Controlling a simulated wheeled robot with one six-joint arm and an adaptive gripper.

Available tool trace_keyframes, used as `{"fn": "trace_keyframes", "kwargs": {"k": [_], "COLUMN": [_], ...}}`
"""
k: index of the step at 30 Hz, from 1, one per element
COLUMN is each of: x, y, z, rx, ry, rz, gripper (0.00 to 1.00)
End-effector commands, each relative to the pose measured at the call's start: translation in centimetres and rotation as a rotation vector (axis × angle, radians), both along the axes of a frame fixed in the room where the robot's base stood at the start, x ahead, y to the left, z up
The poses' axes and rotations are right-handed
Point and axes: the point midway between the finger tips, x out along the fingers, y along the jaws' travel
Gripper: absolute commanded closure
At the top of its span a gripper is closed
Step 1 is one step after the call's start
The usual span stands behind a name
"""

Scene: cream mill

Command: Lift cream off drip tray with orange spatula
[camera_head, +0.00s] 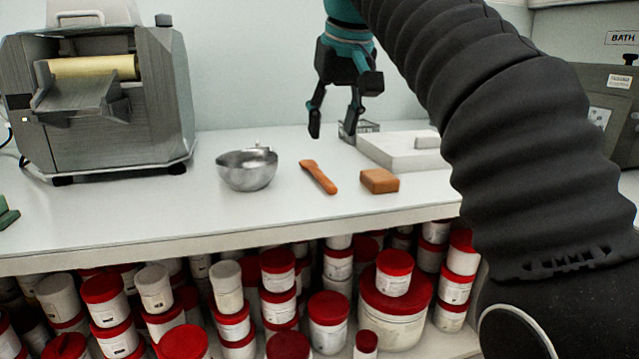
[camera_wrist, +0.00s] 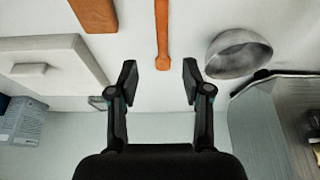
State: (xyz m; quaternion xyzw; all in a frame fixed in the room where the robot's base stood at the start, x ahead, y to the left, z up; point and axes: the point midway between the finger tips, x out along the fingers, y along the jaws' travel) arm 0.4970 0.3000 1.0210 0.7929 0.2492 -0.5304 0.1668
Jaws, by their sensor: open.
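The orange spatula (camera_head: 319,177) lies flat on the white bench, between the metal bowl and the brown-orange block. In the wrist view the spatula (camera_wrist: 162,30) runs up from between my fingertips. My gripper (camera_head: 333,128) is open and empty, above and behind the spatula; its spread fingers (camera_wrist: 160,80) also show in the wrist view. The grey mill (camera_head: 110,100) stands at the left with a pale yellow roller and a sloping metal apron (camera_head: 78,94). A thin metal tray-like edge (camera_head: 110,170) shows under the mill. I cannot make out any cream on it.
The metal bowl (camera_head: 247,172) stands left of the spatula. The block (camera_head: 380,181) and a white slab (camera_head: 397,152) are to its right. A grey bath unit (camera_head: 610,100) is at the far right. Red-lidded tubs (camera_head: 328,310) fill the shelf below. The bench front is mostly clear.

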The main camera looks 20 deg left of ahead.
Motion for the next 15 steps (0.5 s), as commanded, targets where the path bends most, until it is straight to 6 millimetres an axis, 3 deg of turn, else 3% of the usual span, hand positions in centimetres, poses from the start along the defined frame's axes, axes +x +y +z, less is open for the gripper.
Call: {"fn": "trace_keyframes", "kwargs": {"k": [1, 6, 15], "x": [0.3, 1.1, 1.5], "y": [0.2, 0.7, 1.2], "z": [-1.4, -3.5, -4.9], "rx": [-0.001, 0.000, 0.000], "ry": [0.002, 0.000, 0.000], "rz": [0.000, 0.000, 0.000], "gripper": [0.51, 0.51, 0.51]}}
